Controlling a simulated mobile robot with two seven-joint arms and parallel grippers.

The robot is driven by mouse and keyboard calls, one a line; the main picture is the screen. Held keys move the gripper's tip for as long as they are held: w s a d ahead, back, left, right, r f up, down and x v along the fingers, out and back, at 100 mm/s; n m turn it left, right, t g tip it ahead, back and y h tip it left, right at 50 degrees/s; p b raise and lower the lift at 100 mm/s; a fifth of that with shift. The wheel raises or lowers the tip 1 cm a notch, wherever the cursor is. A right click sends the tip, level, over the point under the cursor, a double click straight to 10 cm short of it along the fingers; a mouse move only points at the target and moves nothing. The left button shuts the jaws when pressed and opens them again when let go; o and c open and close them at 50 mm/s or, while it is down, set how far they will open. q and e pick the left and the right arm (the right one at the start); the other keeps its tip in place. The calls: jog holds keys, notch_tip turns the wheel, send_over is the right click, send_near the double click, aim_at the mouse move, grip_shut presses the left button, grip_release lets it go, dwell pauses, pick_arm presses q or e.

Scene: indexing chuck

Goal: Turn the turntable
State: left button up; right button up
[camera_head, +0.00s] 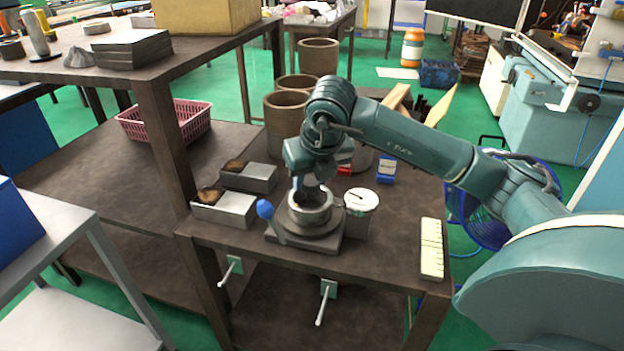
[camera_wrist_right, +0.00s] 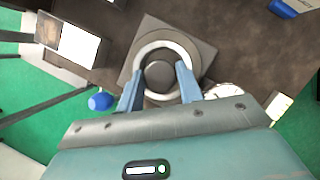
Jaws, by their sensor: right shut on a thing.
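The turntable (camera_head: 322,228) is a grey round unit with a raised ring on a square plate, on the dark brown table. A lever with a blue knob (camera_head: 265,209) rises at its left front. In the right wrist view, the turntable (camera_wrist_right: 201,52) shows a pale ring around a dark round centre, and the blue knob (camera_wrist_right: 100,101) is at lower left. My right gripper (camera_head: 308,190) reaches down onto the ring from above. In the right wrist view my right gripper (camera_wrist_right: 159,88) has its fingers on opposite sides of the ring, shut on it. My left gripper is out of view.
A round white-faced gauge (camera_head: 361,200) stands close to the turntable's right. Brown cylinders (camera_head: 285,118) stand behind. A pale yellow strip (camera_head: 432,248) lies at the right edge. The table's front right is clear.

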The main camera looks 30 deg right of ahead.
jog(key=m+h, duration=0.1)
jog(key=m, duration=0.1)
jog(key=shift+a+m+g, duration=0.1)
jog(key=shift+m+g, duration=0.2)
jog(key=shift+m, duration=0.1)
pick_arm(q)
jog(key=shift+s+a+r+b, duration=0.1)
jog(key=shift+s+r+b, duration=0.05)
jog(key=shift+b, duration=0.2)
pick_arm(e)
jog(key=shift+m+g+h, duration=0.3)
jog(key=shift+m+h, duration=0.2)
jog(key=shift+m, duration=1)
jog(key=o, duration=1)
pick_arm(q)
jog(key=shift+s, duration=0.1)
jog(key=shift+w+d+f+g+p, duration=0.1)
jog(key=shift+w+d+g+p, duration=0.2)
jog(key=shift+p, duration=0.9)
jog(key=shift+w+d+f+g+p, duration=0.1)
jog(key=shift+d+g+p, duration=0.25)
jog(key=shift+p, duration=0.85)
pick_arm(e)
jog(key=shift+v, duration=6.6)
